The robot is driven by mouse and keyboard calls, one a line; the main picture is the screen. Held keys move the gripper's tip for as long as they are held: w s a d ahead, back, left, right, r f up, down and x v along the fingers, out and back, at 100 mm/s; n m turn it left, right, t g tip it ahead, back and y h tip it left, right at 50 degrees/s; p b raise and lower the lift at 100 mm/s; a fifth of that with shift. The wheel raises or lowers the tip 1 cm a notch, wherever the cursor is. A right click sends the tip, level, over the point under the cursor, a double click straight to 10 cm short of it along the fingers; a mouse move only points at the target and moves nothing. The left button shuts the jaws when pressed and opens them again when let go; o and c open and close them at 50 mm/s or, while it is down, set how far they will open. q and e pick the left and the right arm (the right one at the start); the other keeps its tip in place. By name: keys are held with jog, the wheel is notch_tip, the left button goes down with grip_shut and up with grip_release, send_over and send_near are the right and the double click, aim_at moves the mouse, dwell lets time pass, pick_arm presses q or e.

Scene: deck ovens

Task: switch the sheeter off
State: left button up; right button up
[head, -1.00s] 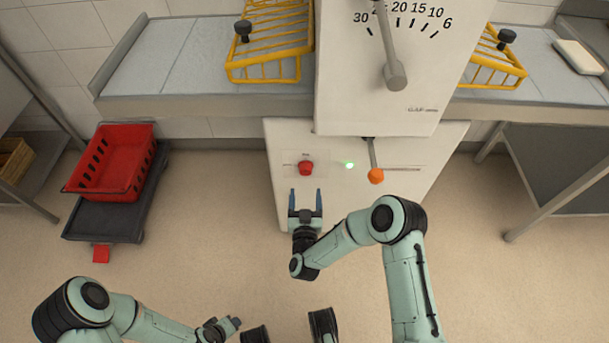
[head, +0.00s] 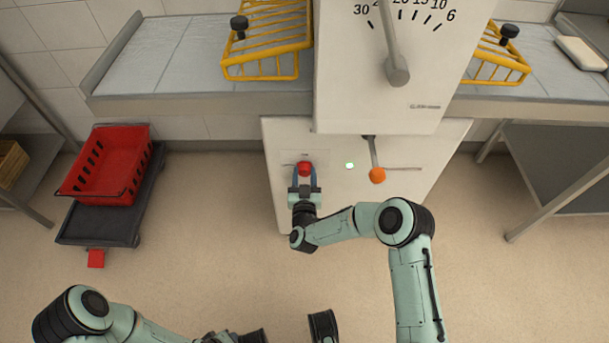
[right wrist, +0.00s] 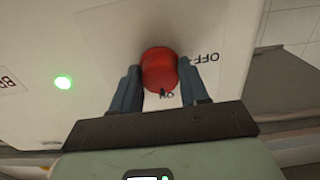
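The sheeter's red rotary knob (head: 305,168) is on the white lower front panel. In the right wrist view the knob (right wrist: 159,70) has a dark mark on its rim beside the upside-down ON label; the OFF label (right wrist: 208,58) is to its right. My right gripper (head: 304,177) is open, with its two blue fingers on either side of the knob; I cannot tell whether they touch it. A green lamp (head: 350,166) beside the knob is lit and also shows in the right wrist view (right wrist: 63,82). My left arm runs out at the bottom edge, its fingers out of sight.
An orange-tipped lever (head: 377,175) hangs right of the lamp. Above are the grey dial handle (head: 397,70), yellow wire guards (head: 268,45) and the sheeter's side tables (head: 165,104). A red crate (head: 105,165) on a dark dolly stands left. Floor between is clear.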

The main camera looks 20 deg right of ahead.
pick_arm(q)
jog(key=shift+w+r, duration=0.1)
pick_arm(e)
jog(key=n+p, duration=0.1)
jog(key=n, duration=0.3)
jog(key=shift+p, duration=0.3)
jog(key=shift+n, duration=0.6)
jog(key=n+p, duration=0.1)
jog(key=n, duration=0.1)
jog(key=shift+n, duration=0.3)
jog(key=n, duration=0.2)
jog(key=shift+n, duration=0.4)
jog(key=n+p, duration=0.1)
jog(key=n, duration=0.3)
jog(key=shift+d, duration=0.1)
pick_arm(q)
jog(key=shift+m+h, duration=0.3)
jog(key=shift+s+d+r, duration=0.2)
jog(key=shift+d+r, duration=0.2)
jog(key=shift+r, duration=0.5)
jog(key=shift+s+d+r, duration=0.15)
jog(key=shift+d+r, duration=0.3)
jog(key=shift+r, duration=0.4)
jog(key=shift+s+d+r, duration=0.2)
jog(key=shift+d+r, duration=0.2)
jog(key=shift+r, duration=0.5)
pick_arm(e)
jog(key=shift+d+n, duration=0.1)
jog(key=shift+n, duration=1.5)
